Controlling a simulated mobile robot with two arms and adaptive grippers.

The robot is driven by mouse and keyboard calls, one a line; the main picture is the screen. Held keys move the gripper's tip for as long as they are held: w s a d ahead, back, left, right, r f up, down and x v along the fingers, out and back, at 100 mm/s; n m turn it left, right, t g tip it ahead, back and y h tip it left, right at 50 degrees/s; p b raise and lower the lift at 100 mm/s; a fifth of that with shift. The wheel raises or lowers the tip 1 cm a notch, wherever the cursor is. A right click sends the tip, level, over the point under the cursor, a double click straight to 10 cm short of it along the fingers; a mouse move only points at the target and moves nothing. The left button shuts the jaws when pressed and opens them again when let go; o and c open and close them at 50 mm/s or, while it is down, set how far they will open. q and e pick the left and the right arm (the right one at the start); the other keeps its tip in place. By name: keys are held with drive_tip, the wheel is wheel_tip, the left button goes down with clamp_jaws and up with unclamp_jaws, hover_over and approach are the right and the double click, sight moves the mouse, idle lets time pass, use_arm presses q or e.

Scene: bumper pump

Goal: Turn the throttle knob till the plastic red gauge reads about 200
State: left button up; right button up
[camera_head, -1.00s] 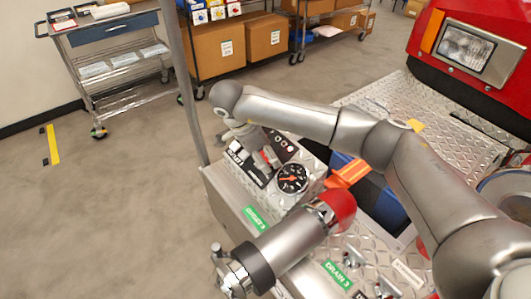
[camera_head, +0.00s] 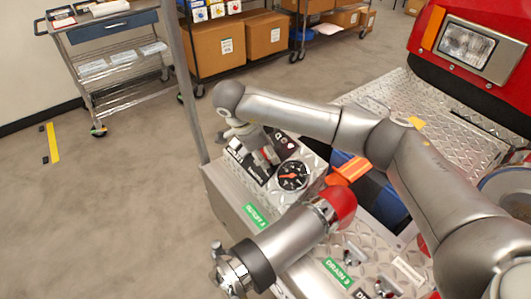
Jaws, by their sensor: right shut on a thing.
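The gauge (camera_head: 292,176) is round with a black face and a red-orange needle. It sits on top of the metal bumper pump panel; its numbers are too small to read. My right arm reaches across from the right, and my right gripper (camera_head: 265,156) is low over the control panel, just left of and behind the gauge. It is shut on what looks like the throttle knob, which the fingers and wrist mostly hide. My left gripper is not in view.
A silver pipe with a red end (camera_head: 340,203) stands out in front of the gauge. An orange piece (camera_head: 350,169) lies right of it. A green label (camera_head: 338,273) marks the front panel. A grey post (camera_head: 184,80) rises at the left.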

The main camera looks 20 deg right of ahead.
drive_tip(key=m+b, duration=0.2)
drive_tip(key=shift+f+m+t, duration=0.2)
drive_tip(key=shift+m+t, duration=0.1)
drive_tip(key=shift+m, duration=0.1)
drive_tip(key=shift+r+m, duration=0.15)
drive_tip(key=shift+m, duration=0.35)
drive_tip(key=o, duration=1)
drive_tip(key=shift+r, duration=0.1)
drive_tip(key=v, duration=1.2)
